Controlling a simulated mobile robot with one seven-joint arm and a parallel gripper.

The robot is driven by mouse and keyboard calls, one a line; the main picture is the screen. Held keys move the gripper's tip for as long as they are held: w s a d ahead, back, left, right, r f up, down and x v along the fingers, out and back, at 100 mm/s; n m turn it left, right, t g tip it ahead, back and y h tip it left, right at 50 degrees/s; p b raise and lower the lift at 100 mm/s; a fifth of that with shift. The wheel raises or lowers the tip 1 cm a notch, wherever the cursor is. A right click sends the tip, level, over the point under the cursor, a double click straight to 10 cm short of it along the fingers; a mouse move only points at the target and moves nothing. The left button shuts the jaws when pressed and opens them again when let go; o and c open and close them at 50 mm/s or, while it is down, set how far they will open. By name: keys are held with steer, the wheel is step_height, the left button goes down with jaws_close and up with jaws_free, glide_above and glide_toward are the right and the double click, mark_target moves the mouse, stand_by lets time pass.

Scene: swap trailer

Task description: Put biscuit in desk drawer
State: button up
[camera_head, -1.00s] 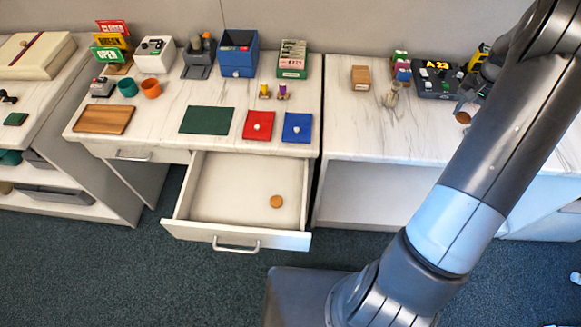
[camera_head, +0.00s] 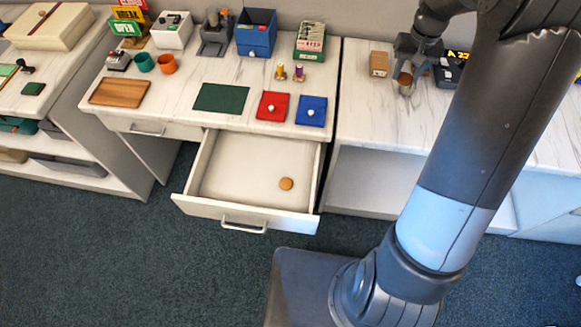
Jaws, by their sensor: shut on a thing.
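The desk drawer (camera_head: 236,166) is pulled open below the desk top. One round tan biscuit (camera_head: 286,184) lies flat in it, right of the middle. My gripper (camera_head: 405,80) is over the right-hand counter, at the back, beside a small cardboard box. It is shut on a round brown thing (camera_head: 404,78) that looks like another biscuit, tilted on edge. The fingers are small and partly hidden in this view. The held thing is apart from the drawer, up and to its right.
The desk top holds a wooden board (camera_head: 119,92), a green mat (camera_head: 221,98), red (camera_head: 273,106) and blue (camera_head: 311,111) squares, cups and a blue bin (camera_head: 256,33). A small box (camera_head: 379,64) stands left of my gripper. The drawer's left part is clear.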

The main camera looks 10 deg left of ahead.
steer(key=s+a+n, duration=0.2)
steer(key=a+n, duration=0.1)
steer(key=a, duration=0.7)
steer(key=n, duration=1)
glide_above(238, 189)
step_height(238, 189, down, 29)
steer(key=shift+w+a+r, duration=0.1)
steer(key=shift+r, duration=0.05)
steer(key=shift+f, duration=2)
